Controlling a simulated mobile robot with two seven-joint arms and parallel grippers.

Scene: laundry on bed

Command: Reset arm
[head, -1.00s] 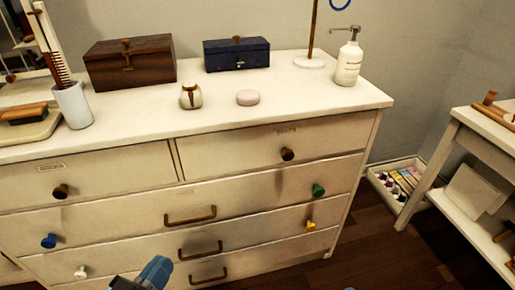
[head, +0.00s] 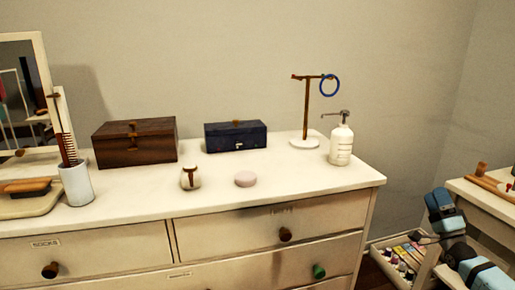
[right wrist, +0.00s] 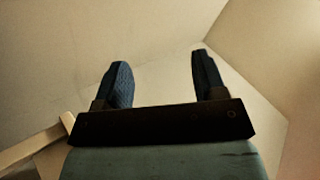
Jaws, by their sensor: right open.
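My right gripper (head: 420,238) shows at the lower right of the head view, with its blue-grey arm parts beside the side table. In the right wrist view the right gripper (right wrist: 159,66) has its two dark fingers spread apart with nothing between them. Plain wall surfaces lie beyond the fingers. My left gripper is not in view.
A white dresser (head: 230,208) fills the middle, with a wooden box (head: 135,143), a blue box (head: 236,136), a pump bottle (head: 341,145) and a ring stand (head: 306,115) on top. A side table (head: 465,187) and a floor tray (head: 392,265) are at right.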

